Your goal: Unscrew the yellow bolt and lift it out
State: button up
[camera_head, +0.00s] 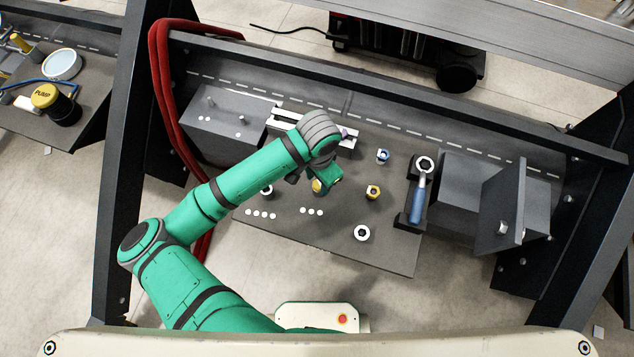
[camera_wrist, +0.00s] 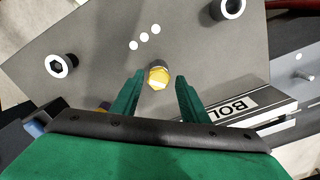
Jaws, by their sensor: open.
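The yellow bolt (camera_wrist: 158,80) stands in the grey plate, with a yellow head and a darker grey part beside it. In the wrist view it lies between the fingertips of my open gripper (camera_wrist: 160,88), with gaps on both sides. I cannot tell how far the fingertips are above it. In the head view the yellow bolt (camera_head: 317,186) is partly hidden by my gripper (camera_head: 327,182). A second yellow-sided fitting (camera_head: 373,192) stands to its right. The bolt's lower end is hidden.
White-ringed sockets (camera_head: 362,233) and a blue-marked fitting (camera_head: 382,156) stand on the plate (camera_head: 340,250). A blue-handled tool (camera_head: 418,200) lies at the right, beside a grey block (camera_head: 465,190). A white labelled rail (camera_wrist: 255,105) lies near my right finger. Another grey block (camera_head: 225,125) is at the left.

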jog(key=shift+d+m, duration=0.1)
jog(key=shift+m, duration=1)
jog(key=m, duration=0.5)
jog(key=shift+s, duration=0.1)
jog(key=m, duration=0.6)
jog(key=shift+m, duration=0.4)
jog(key=c, duration=0.9)
jog(key=shift+o, duration=0.2)
jog(key=n, duration=0.7)
jog(key=shift+d+n, duration=0.1)
jog(key=shift+n, duration=0.3)
jog(key=n, duration=0.4)
jog(key=shift+r, duration=0.1)
